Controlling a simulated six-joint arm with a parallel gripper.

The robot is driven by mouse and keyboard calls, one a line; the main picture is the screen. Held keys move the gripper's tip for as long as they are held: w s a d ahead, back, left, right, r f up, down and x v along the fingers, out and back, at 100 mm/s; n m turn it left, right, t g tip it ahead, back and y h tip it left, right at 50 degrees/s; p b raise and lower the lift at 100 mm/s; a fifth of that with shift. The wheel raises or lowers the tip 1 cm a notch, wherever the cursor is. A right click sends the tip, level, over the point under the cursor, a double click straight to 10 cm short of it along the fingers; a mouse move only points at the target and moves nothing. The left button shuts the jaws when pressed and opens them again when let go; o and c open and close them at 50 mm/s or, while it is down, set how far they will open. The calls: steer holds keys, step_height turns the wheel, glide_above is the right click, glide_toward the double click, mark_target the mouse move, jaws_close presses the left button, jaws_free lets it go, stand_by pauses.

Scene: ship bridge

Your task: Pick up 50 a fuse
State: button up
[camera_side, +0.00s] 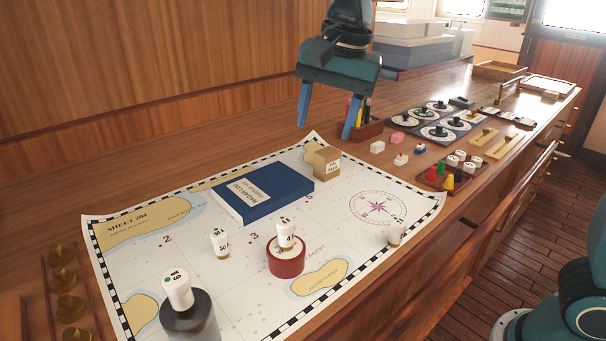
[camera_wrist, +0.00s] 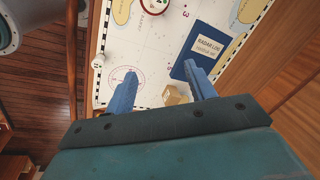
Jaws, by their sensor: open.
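A white fuse whose label seems to read 50 (camera_side: 222,243) stands upright on the chart, left of the red round stand; I cannot make it out in the wrist view. Similar white fuses stand on the red stand (camera_side: 286,262), on a dark grey cylinder (camera_side: 190,322) and on the chart at right (camera_side: 396,232). My gripper (camera_side: 324,131) is open and empty, high above the chart's far edge, well away from the 50 fuse. Its two blue fingers show in the wrist view (camera_wrist: 160,70).
A blue book (camera_side: 262,192) and a small cardboard box (camera_side: 324,161) lie on the chart (camera_side: 345,240). A pen holder (camera_side: 366,130), small blocks and trays of pieces stand beyond it at right. Brass weights (camera_side: 66,280) stand at left. A wood wall rises behind.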

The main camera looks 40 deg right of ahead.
steer(key=w+a+f+m+g, duration=0.1)
steer(key=w+a+f+m, duration=0.3)
steer(key=w+a, duration=0.35)
steer(key=m+g, duration=0.1)
steer(key=m, duration=0.3)
glide_above(217, 232)
step_height(217, 232, down, 6)
steer(key=shift+a+f+h, duration=0.2)
steer(key=shift+f+h, duration=0.05)
steer(key=shift+h, duration=0.15)
steer(key=shift+s+f, duration=0.1)
steer(key=shift+f, duration=0.05)
steer(key=shift+f, duration=4.15)
steer(key=shift+d+f, duration=0.15)
steer(key=shift+f, duration=1.15)
steer(key=shift+d+f, duration=0.1)
steer(key=shift+f, duration=1.2)
steer(key=c, duration=1.1)
